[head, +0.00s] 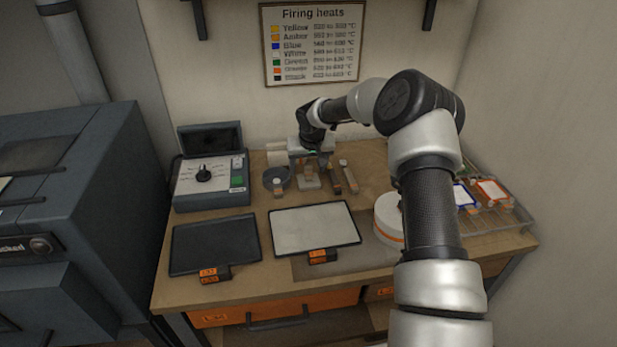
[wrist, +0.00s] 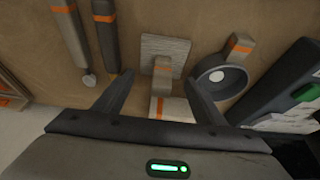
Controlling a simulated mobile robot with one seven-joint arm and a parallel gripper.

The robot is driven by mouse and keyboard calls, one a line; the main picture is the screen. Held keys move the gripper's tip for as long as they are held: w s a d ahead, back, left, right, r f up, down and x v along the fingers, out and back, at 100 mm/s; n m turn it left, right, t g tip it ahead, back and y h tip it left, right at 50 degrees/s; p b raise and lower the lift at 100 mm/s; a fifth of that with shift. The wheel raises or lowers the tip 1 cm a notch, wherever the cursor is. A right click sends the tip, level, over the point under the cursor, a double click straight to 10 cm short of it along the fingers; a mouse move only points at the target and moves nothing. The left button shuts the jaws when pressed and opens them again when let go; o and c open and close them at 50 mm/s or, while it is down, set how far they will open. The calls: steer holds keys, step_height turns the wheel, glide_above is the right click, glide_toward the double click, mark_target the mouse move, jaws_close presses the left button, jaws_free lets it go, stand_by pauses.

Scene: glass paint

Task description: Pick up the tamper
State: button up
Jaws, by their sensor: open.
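The likely tamper (wrist: 172,45) is a grey, square, ridged plate with a post bearing an orange band, lying on the wooden bench in the wrist view. It also shows in the head view as a pale block with an upright part (head: 309,182). My gripper (wrist: 160,80) is open and empty, its two dark fingers pointing toward the bench on either side of the post's lower part. In the head view my gripper (head: 316,160) is over the back of the bench, just above the tools. I cannot tell the exact height gap.
A round dark dish (wrist: 222,76) with an orange-banded handle is close on the right. A control box (head: 212,182), a dark tray (head: 215,245) and a white-topped tray (head: 314,229) occupy the bench.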

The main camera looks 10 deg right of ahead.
steer(key=shift+x, duration=0.8)
steer(key=shift+r, duration=0.1)
steer(key=c, duration=0.9)
steer(key=shift+r, duration=0.1)
step_height(320, 180, up, 10)
steer(key=shift+f, duration=0.1)
